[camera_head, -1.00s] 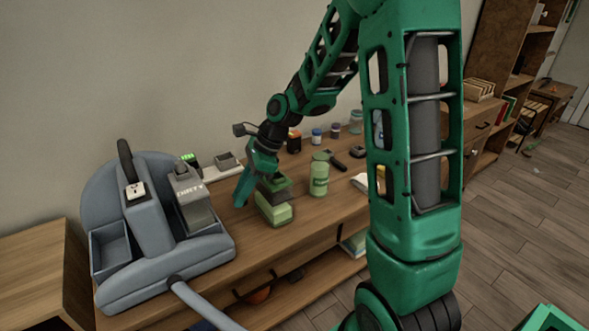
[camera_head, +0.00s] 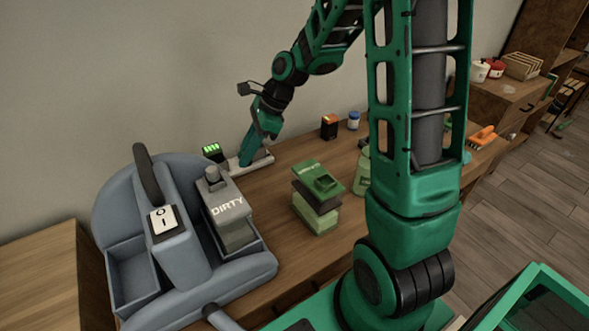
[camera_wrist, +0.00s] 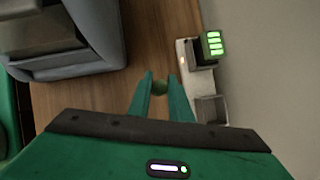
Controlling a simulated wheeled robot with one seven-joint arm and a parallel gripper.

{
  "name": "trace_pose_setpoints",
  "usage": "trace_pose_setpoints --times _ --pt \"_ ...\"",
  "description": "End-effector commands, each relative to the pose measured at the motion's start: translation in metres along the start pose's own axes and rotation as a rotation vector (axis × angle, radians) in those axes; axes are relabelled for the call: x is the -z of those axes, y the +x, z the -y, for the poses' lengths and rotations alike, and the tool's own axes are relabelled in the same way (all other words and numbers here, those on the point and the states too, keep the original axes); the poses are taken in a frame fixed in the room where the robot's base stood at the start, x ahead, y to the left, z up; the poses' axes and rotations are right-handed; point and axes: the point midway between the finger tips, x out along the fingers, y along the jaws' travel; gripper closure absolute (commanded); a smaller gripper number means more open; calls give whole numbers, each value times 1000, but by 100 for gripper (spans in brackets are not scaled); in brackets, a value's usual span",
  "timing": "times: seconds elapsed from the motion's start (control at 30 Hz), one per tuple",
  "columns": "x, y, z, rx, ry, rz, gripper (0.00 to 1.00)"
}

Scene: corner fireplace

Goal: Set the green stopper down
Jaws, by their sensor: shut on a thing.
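My gripper (camera_head: 247,152) points down over the back of the wooden table, by the white charging base. The stopper is hidden behind the fingers in the head view. Bare wood shows around the fingertips in the wrist view. I cannot tell how high the stopper is above the table.
A white charging base (camera_head: 263,158) with a green-lit battery (camera_head: 212,151) is close by. Left stands a blue-grey machine (camera_head: 130,215) holding a grey "DIRTY" tank (camera_head: 228,207). A green box (camera_head: 318,203), partly hidden green bottle (camera_head: 362,172), orange-black box (camera_head: 329,127) and blue bottle (camera_head: 353,120) stand right.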

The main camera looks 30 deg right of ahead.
Motion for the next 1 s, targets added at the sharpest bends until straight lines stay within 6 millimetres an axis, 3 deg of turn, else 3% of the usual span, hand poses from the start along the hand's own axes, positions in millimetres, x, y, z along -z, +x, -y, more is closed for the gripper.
trace_pose_setpoints --times 0.4,0.57,0.8,1.0 --pt "32 48 1 1 7 0 100" --pt "36 56 1 2 6 0 100" --pt "51 82 0 0 7 -1 100" --pt "53 85 1 2 5 -1 100"
